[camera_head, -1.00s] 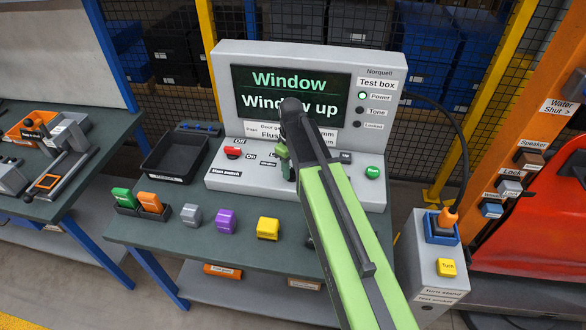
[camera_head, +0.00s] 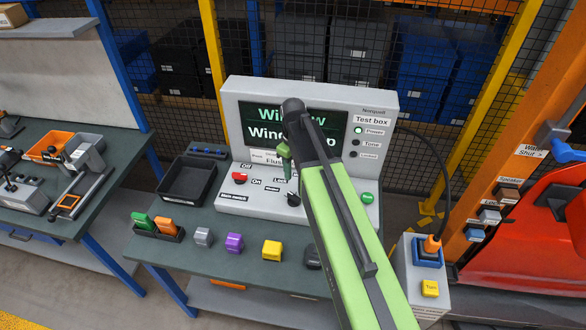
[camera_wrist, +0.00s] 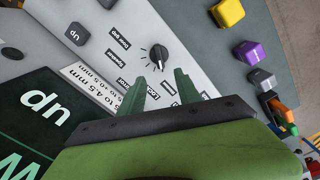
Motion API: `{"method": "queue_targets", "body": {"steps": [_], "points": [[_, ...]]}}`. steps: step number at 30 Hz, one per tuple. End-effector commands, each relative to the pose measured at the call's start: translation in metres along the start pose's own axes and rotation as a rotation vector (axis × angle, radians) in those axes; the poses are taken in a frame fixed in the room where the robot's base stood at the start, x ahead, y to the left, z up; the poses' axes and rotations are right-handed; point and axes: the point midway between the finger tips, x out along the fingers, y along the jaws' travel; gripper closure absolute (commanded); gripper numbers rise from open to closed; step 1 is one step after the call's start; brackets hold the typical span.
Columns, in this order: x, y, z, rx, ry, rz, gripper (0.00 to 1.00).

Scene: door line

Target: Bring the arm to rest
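My gripper (camera_head: 285,158) is raised in front of the test box (camera_head: 380,108); my green arm hides part of the box. In the wrist view my gripper (camera_wrist: 160,78) has its two green fingers apart with nothing between them. The black rotary knob (camera_wrist: 158,54) lies beyond the fingertips, with a visible gap in the picture. The screen (camera_head: 255,125) shows green and white text, partly covered by my arm. The red main switch (camera_head: 239,178) and the green button (camera_head: 367,198) are on the box's lower panel.
A black tray (camera_head: 187,184) stands left of the box. Grey (camera_head: 203,236), purple (camera_head: 234,243) and yellow (camera_head: 271,250) blocks line the bench front. A grey pedestal (camera_head: 415,262) with a yellow button and the red vehicle door (camera_head: 530,235) are at right. Another bench is at left.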

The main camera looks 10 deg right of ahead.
Motion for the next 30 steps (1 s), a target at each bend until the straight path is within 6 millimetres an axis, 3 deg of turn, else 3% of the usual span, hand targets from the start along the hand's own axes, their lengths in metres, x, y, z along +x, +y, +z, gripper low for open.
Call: {"method": "queue_targets", "body": {"steps": [1, 4, 20, 23, 26, 30], "points": [[-0.020, 0.000, 0.000, 0.000, 0.000, 0.000, 0.60], [-0.030, 0.000, 0.001, 0.001, 0.000, 0.000, 0.60], [-0.029, 0.000, 0.001, 0.001, 0.000, 0.000, 0.60], [-0.014, 0.001, 0.001, 0.002, 0.000, 0.000, 0.60], [0.022, -0.003, 0.007, 0.004, 0.000, 0.000, 0.60], [0.078, -0.026, 0.042, 0.055, 0.000, 0.000, 0.60]]}}
